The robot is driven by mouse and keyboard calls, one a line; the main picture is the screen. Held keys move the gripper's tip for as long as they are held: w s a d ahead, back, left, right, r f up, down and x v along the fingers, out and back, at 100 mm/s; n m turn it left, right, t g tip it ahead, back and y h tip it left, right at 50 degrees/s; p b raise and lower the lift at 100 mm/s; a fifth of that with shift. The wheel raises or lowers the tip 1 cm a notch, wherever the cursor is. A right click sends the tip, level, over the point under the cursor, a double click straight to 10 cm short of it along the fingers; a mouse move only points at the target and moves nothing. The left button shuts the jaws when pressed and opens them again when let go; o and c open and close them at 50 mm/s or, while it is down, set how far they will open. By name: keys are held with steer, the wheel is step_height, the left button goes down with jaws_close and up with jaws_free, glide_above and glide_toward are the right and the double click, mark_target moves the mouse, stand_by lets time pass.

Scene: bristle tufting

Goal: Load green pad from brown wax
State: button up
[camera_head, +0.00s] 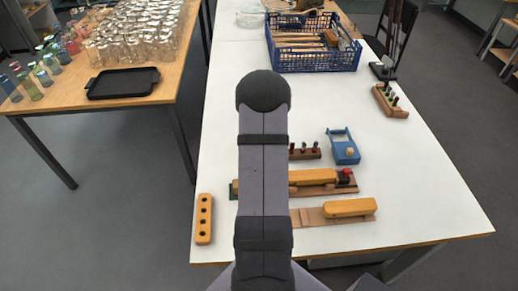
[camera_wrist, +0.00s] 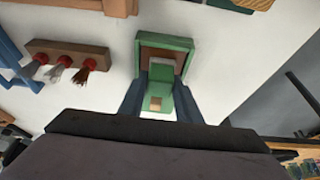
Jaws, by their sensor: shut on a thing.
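In the wrist view, my gripper (camera_wrist: 160,97) is shut on a green block with a small tan square on it, the green pad (camera_wrist: 163,88). The pad's far end is at a small green-walled tray with a brown inside, which looks like the brown wax (camera_wrist: 165,43). I cannot tell whether pad and wax touch. In the head view my arm hides the gripper, the pad and the wax.
A wooden rack (camera_wrist: 68,58) with red-collared tufts stands left of the tray; it also shows in the head view (camera_head: 305,153). A blue tool (camera_head: 344,150), yellow brush blocks (camera_head: 349,207) and a holed yellow block (camera_head: 204,219) lie nearby. A blue crate (camera_head: 312,60) stands behind.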

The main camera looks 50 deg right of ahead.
steer(key=shift+a+f+b, duration=0.1)
steer(key=shift+f+b, duration=0.2)
steer(key=shift+f, duration=0.15)
stand_by(1.4)
steer(key=shift+r, duration=0.1)
steer(key=shift+r+p, duration=2.55)
steer(key=shift+r, duration=0.95)
steer(key=w+a+r+n+t+y, duration=0.1)
steer(key=w+a+r+n, duration=0.3)
steer(key=w+a, duration=0.65)
steer(key=w+a+r+n+y, duration=0.1)
steer(key=w+a+r+n, duration=0.1)
steer(key=w+a+r, duration=0.8)
steer(key=s+a+n+y, duration=0.1)
steer(key=s+a+n, duration=0.15)
steer(key=a, duration=0.65)
steer(key=s+a+n+y, duration=0.1)
steer(key=s+a, duration=0.3)
steer(key=a, duration=0.6)
steer(key=s+f, duration=0.5)
steer(key=s, duration=0.3)
steer(key=shift+s+f+h, duration=0.15)
steer(key=shift+s+h, duration=0.25)
